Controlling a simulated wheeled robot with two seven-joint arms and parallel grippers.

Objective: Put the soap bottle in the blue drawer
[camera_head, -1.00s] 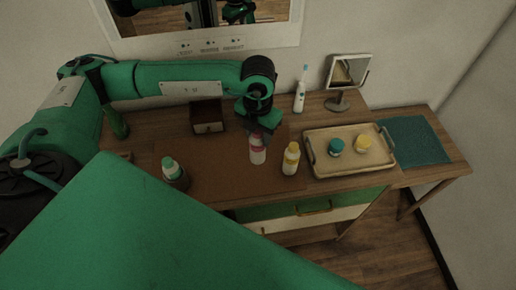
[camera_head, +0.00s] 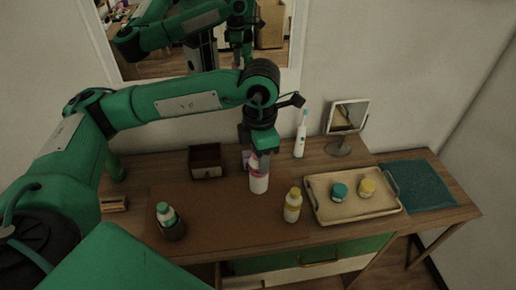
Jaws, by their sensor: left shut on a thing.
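My left gripper (camera_head: 262,163) is shut on a white bottle with a pink upper part (camera_head: 259,183), which is upright and looks slightly raised above the brown mat (camera_head: 215,220). The gripper hides the bottle's top. I cannot tell from its label whether it is the soap bottle. Below the table top are a green drawer front (camera_head: 280,261) and a pale front with a handle; no clearly blue drawer shows, and I cannot tell whether they are open. The right gripper is not in view.
A white bottle with a yellow cap (camera_head: 292,207) stands right of the held bottle. A tray (camera_head: 345,210) holds two small jars. A brown box (camera_head: 206,161), toothbrush (camera_head: 300,138) and mirror (camera_head: 346,120) stand behind.

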